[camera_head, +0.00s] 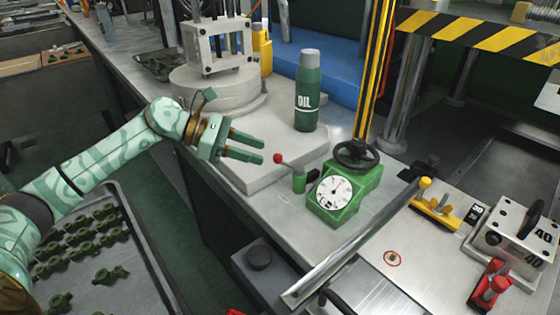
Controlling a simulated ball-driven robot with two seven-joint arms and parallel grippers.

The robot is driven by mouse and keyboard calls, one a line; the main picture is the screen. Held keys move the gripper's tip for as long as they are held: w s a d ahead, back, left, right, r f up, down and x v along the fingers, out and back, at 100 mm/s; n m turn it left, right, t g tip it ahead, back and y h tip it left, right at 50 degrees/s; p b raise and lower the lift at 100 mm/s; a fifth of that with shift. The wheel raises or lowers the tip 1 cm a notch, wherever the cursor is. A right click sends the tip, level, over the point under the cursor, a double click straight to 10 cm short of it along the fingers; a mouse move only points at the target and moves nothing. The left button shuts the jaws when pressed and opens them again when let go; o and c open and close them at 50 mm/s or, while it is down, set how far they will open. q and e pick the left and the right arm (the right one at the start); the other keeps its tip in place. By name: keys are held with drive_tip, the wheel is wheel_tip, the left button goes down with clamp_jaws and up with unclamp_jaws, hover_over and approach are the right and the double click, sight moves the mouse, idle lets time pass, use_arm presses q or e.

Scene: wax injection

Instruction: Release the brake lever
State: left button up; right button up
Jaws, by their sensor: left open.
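My left gripper (262,150) reaches in from the left over the bench, open, with nothing between its two green fingers. Just right of its fingertips is a small lever with a red ball knob (278,158). Its thin rod runs down right to a short green post (299,181). The knob looks very close to the lower fingertip; I cannot tell whether they touch. A yellow-handled lever (433,207) and a red clamp (490,286) stand farther right; no label shows which is the brake lever. My right gripper is not in view.
A green OIL bottle (307,95) stands behind the fingers. A green dial gauge with a black handwheel (345,190) stands right of the knob. A tray of green parts (145,262) lies lower left. A striped barrier (480,35) crosses the upper right.

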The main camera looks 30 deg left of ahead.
sight(278, 155)
use_arm(q)
drive_tip(key=b+x, duration=0.1)
drive_tip(key=x, duration=0.5)
drive_tip(key=shift+d, duration=0.2)
